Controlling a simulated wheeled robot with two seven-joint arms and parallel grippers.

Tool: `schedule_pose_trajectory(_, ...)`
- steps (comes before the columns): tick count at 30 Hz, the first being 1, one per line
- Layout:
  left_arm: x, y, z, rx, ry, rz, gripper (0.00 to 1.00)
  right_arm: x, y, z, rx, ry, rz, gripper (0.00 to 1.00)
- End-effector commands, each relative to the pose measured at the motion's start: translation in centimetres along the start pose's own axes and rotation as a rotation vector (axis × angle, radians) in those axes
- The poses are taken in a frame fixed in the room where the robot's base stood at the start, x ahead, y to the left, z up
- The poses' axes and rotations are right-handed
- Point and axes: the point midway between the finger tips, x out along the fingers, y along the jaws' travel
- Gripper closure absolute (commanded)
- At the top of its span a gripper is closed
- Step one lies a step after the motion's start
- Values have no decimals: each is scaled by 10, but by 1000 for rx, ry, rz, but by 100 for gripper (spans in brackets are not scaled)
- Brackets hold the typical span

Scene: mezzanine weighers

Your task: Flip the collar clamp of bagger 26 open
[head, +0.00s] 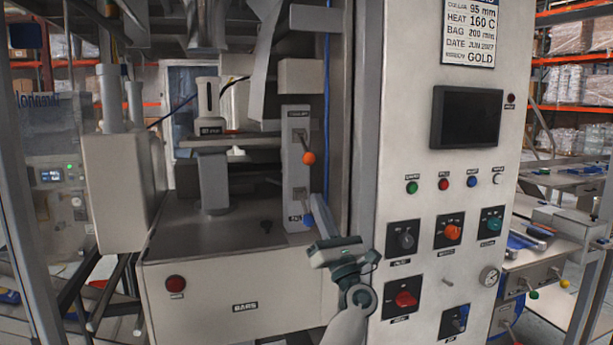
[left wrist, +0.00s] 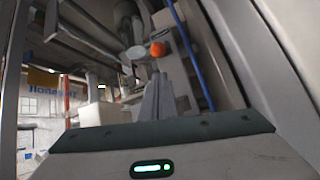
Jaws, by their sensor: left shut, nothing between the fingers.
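A narrow pale upright plate (head: 297,165) on the bagging machine carries two small levers with printed labels too small to read surely. The upper lever has an orange knob (head: 309,158) and points to the right and down. The lower lever has a blue knob (head: 308,220). Which lever is the collar clamp, I cannot tell. My left gripper (head: 317,205) is shut and empty, its fingers pointing up beside the blue knob, below the orange knob; contact cannot be told. The left wrist view shows the shut fingers (left wrist: 156,85) with the orange knob (left wrist: 157,49) just beyond. My right gripper is not in view.
A tall control cabinet (head: 447,185) with knobs and a dark screen (head: 466,117) stands right of the levers. A grey upright post (head: 366,120) runs close beside my left gripper. A pale box housing (head: 117,190) stands left. Open space lies in front of the plate.

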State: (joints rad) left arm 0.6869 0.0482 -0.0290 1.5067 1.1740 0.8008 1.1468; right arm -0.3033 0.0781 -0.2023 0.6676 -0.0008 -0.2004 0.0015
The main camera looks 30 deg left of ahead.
Motion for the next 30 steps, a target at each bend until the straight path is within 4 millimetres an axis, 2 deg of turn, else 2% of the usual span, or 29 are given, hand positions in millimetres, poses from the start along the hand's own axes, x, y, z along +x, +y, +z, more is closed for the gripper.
schedule_pose_trajectory(8,11,0,1,3,-2,-1,100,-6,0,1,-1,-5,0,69)
schedule_pose_trajectory(13,28,0,2,4,-2,-1,100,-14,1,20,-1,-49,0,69)
schedule_pose_trajectory(15,40,0,3,5,-3,-1,100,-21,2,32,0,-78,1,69)
schedule_pose_trajectory(17,50,1,4,6,-3,0,100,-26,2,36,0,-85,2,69)
schedule_pose_trajectory(24,84,0,3,5,-2,-2,100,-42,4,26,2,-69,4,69)
schedule_pose_trajectory(30,98,-1,1,4,-2,-2,100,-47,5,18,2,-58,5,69)
